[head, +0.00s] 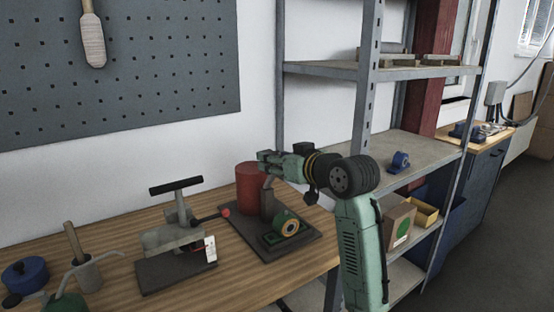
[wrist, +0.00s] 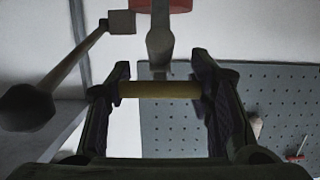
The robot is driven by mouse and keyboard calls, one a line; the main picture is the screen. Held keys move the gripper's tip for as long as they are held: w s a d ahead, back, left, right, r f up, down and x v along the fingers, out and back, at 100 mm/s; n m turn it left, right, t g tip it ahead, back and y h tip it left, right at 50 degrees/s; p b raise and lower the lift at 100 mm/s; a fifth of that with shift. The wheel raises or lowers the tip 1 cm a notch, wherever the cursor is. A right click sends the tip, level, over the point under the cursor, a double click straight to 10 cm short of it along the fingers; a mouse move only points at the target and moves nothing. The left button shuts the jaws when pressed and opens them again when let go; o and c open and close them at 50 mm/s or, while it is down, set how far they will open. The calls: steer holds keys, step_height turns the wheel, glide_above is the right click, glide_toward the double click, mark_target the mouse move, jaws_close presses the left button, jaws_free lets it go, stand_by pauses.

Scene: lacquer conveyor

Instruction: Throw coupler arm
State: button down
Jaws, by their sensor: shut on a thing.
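My gripper (head: 268,160) is beside the upper part of a red cylinder (head: 249,184) on a dark base plate (head: 308,246). In the wrist view my gripper (wrist: 161,90) is shut on a yellow crossbar (wrist: 160,90), with one finger at each end. A grey stem (wrist: 160,45) runs from the crossbar toward the red part (wrist: 165,5). I take this stem and bar as the coupler arm. In the head view my gripper hides the bar.
A green tape-like roll (head: 290,227) sits on the same base plate. A red-knobbed lever (head: 225,211) and a grey clamp device (head: 175,235) stand to the left. A rod with a dark knob (wrist: 28,107) is close left in the wrist view. Metal shelving (head: 366,100) stands behind my arm.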

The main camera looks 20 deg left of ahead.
steer(key=shift+f, duration=0.2)
steer(key=c, duration=0.7)
jaws_free()
steer(key=shift+r, duration=0.1)
steer(key=v, duration=1.2)
